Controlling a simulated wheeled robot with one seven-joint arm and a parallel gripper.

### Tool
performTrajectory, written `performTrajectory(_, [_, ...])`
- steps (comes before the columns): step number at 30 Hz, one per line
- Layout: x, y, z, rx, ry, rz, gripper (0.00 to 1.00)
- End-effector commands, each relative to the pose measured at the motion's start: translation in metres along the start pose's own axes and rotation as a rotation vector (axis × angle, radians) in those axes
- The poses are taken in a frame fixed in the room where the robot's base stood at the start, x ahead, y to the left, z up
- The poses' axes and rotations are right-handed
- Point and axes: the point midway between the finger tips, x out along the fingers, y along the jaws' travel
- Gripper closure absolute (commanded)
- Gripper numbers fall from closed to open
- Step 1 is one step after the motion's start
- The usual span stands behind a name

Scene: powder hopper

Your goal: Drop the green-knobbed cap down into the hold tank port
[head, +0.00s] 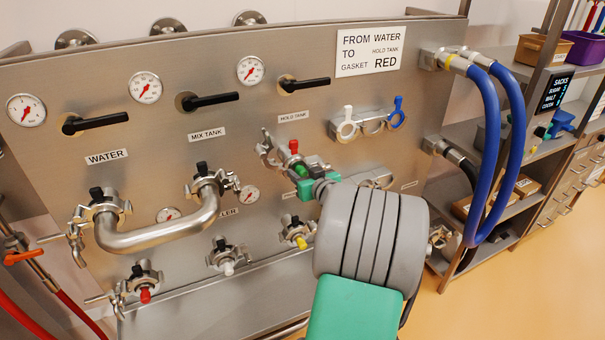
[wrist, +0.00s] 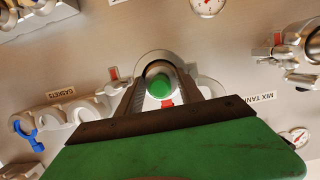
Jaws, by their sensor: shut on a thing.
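My gripper (wrist: 162,92) is shut on the green-knobbed cap, whose round green knob (wrist: 160,86) sits between the two fingers in the wrist view. The cap is in front of the panel, at the steel hold tank port (wrist: 158,60), whose ring shows around the knob. In the head view my gripper (head: 304,172) is at the port under the HOLD TANK label (head: 293,116), with an open-looking clamp (head: 268,150) at its left. The fingers and cap are mostly hidden there. I cannot tell whether the cap touches the port or is seated.
A steel U-shaped pipe (head: 160,236) joins the WATER and MIX TANK ports at left. A gasket rack (head: 368,124) with white and blue rings is at upper right of my gripper. Capped ports with yellow (head: 301,243) and white knobs are below. Blue hoses (head: 490,130) hang at right.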

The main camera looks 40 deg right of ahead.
Motion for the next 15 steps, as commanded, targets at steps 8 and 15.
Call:
performTrajectory(8, [0.0012,-0.0004,0.0047,0.000,0.000,-0.001,1.00])
performTrajectory(15, [0.0019,-0.0005,0.0075,0.000,-0.001,-0.001,1.00])
